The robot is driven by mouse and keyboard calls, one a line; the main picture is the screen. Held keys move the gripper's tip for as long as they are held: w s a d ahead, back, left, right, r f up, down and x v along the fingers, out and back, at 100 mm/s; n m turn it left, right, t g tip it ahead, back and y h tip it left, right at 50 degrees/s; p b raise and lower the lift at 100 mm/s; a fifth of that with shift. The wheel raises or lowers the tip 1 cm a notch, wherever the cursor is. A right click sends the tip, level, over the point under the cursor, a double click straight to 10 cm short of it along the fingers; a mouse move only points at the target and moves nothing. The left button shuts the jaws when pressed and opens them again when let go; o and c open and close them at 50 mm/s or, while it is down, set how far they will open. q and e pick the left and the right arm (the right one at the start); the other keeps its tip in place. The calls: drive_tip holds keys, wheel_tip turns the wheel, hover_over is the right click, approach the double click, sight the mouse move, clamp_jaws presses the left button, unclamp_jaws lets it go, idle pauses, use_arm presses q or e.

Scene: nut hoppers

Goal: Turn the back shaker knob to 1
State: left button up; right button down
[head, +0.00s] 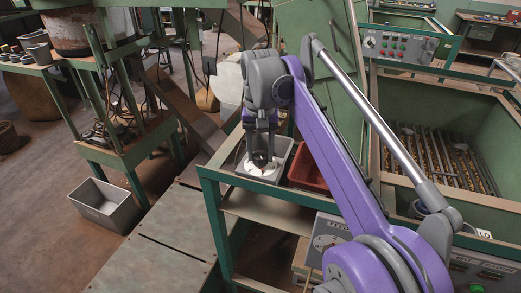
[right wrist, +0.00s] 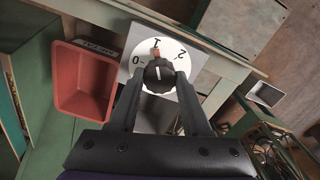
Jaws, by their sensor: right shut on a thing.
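The shaker knob (right wrist: 158,77) is black and ridged and sits on a round white dial (right wrist: 139,52) marked 0, 1 and 2. Its white line and a red mark at its edge point at about the 1. My right gripper (right wrist: 160,80) is shut on the knob, one finger on each side. In the head view my right gripper (head: 261,150) reaches down onto the knob on a grey box (head: 252,179) at the corner of a green-framed bench. The dial is partly hidden there by the fingers. My left gripper is not in view.
A red tray (head: 308,169) stands beside the grey box and also shows in the right wrist view (right wrist: 83,80). A box with a feed dial (head: 329,240) is lower on the bench. A metal bin (head: 105,204) is on the floor at left. A green hopper is at right.

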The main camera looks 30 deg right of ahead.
sight(260, 155)
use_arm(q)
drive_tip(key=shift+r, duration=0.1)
use_arm(e)
drive_tip(key=shift+m, duration=0.3)
drive_tip(key=shift+c, duration=1.8)
unclamp_jaws()
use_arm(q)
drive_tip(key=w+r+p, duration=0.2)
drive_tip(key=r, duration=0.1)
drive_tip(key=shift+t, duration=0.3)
use_arm(e)
wheel_tip(260, 155, up, 11)
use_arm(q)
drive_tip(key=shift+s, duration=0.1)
use_arm(e)
drive_tip(key=shift+f, duration=0.1)
